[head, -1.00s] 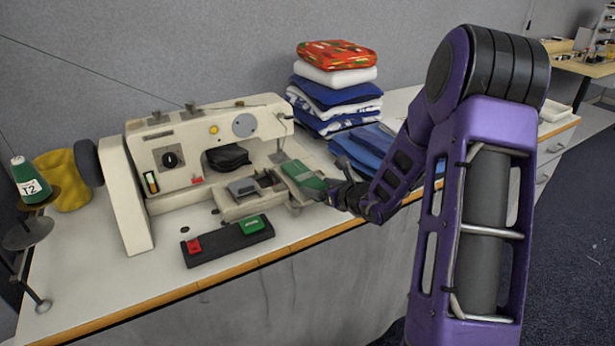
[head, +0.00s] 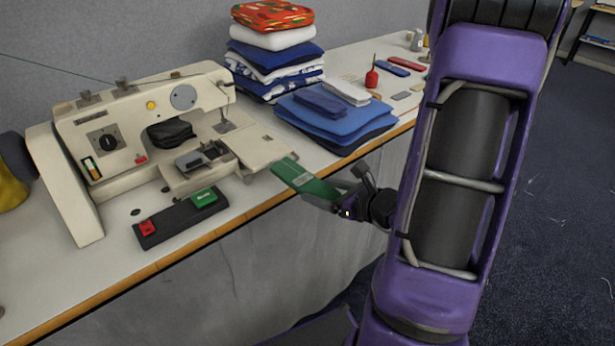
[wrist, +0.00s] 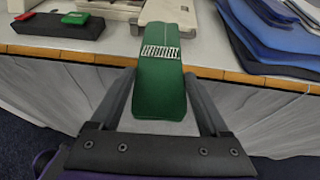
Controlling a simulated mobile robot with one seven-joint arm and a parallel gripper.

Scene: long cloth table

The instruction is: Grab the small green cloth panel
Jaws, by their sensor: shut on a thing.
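The small green cloth panel (head: 305,182) is a flat green strip with a pale patch near its middle. My gripper (head: 338,196) is shut on its near end and holds it out at the table's front edge, to the right of the sewing machine. In the wrist view the green panel (wrist: 160,90) stretches forward from between the two fingers of my gripper (wrist: 160,95). Its far end overlaps the view of the machine's pale bed, and I cannot tell whether it touches it.
The sewing machine (head: 105,140) stands at left, with a black pedal box (head: 170,222) bearing red and green buttons before it. Blue folded cloths (head: 335,130) lie to the right, a folded stack (head: 275,65) behind. The floor (head: 550,200) at right is open.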

